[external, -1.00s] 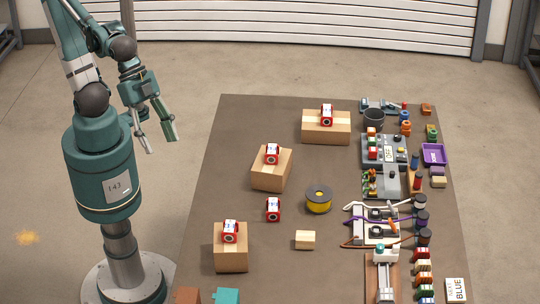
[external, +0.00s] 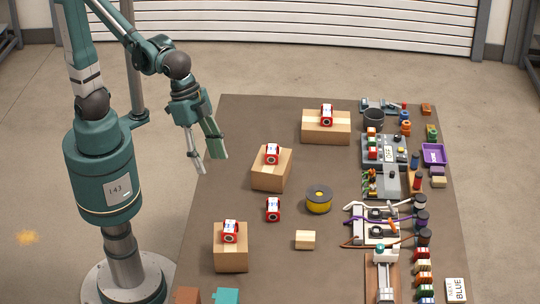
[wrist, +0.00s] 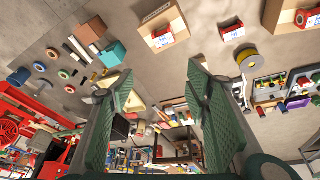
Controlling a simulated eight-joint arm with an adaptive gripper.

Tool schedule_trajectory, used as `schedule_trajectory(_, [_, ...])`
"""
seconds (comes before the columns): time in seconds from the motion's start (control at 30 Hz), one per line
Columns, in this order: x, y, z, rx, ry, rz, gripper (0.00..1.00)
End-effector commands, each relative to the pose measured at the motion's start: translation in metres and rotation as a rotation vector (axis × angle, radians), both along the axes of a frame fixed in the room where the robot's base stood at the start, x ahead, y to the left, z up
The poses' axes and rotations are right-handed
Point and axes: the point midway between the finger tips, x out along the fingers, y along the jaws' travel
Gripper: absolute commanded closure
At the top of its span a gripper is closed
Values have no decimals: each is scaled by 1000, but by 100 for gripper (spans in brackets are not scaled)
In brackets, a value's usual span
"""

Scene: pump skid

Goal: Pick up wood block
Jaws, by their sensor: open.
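The wood block (external: 305,240) is a small pale tan block. It lies on the brown table, below the yellow spool (external: 318,199) in the external view. I cannot make it out in the wrist view, where a finger may hide it. My gripper (external: 212,165) is open and empty, raised near the table's left edge, well up and left of the block. In the wrist view its two green fingers (wrist: 160,78) stand wide apart with nothing between them.
Cardboard boxes topped with red-and-white items (external: 231,261) (external: 270,176) (external: 325,128) stand on the table (external: 350,215). Another red item (external: 273,209) lies near the spool. Equipment and coloured parts crowd the right side. A teal block (external: 227,296) is at the front.

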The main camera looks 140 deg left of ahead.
Motion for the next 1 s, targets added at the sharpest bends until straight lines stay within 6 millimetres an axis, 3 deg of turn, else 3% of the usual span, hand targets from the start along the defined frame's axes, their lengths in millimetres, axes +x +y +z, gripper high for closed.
schedule_trajectory(0.57, [75, 69, -58, -42, 101, 136, 52])
schedule_trajectory(1.0, [121, 126, -120, -74, 176, 240, 52])
